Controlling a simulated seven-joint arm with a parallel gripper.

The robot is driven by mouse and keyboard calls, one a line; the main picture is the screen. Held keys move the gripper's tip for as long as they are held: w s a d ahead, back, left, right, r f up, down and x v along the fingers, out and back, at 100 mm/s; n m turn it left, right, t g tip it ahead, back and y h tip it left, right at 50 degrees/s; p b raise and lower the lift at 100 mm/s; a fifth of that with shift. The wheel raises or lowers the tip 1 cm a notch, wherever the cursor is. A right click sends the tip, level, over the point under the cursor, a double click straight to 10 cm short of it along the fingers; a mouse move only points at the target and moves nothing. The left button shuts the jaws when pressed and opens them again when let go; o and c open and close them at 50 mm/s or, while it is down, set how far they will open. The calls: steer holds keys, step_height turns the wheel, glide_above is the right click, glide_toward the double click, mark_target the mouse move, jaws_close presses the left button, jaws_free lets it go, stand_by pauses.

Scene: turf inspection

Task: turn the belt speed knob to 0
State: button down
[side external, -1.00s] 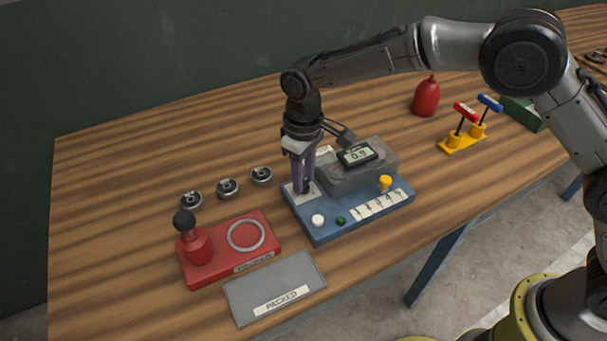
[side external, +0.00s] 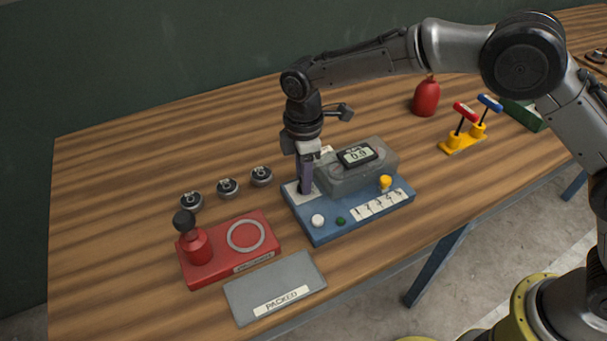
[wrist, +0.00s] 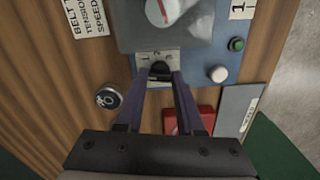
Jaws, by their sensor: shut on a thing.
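The belt speed knob (wrist: 160,68) is a small black knob on a pale dial plate (wrist: 158,56), seen in the wrist view. The plate sits at the left corner of the blue machine base (side external: 330,232). My gripper (side external: 304,189) points straight down at it, and its purple fingers (wrist: 159,78) are shut on the knob from both sides. In the side view the fingers hide the knob. The dial's marks are too small to read. A display (side external: 357,155) on the grey housing (side external: 362,178) appears to read 0.9.
A white button (side external: 318,220), a green button (side external: 341,221) and a yellow knob (side external: 385,182) are on the base. A red fixture (side external: 215,270) and a grey PACKED mat (side external: 245,287) lie to the left. Several dark round pieces (side external: 228,187) stand behind them.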

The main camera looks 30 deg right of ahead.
steer(key=shift+r+n, duration=0.1)
steer(key=shift+n, duration=0.8)
steer(key=c, duration=0.5)
jaws_free()
step_height(320, 180, up, 14)
steer(key=shift+f, duration=0.15)
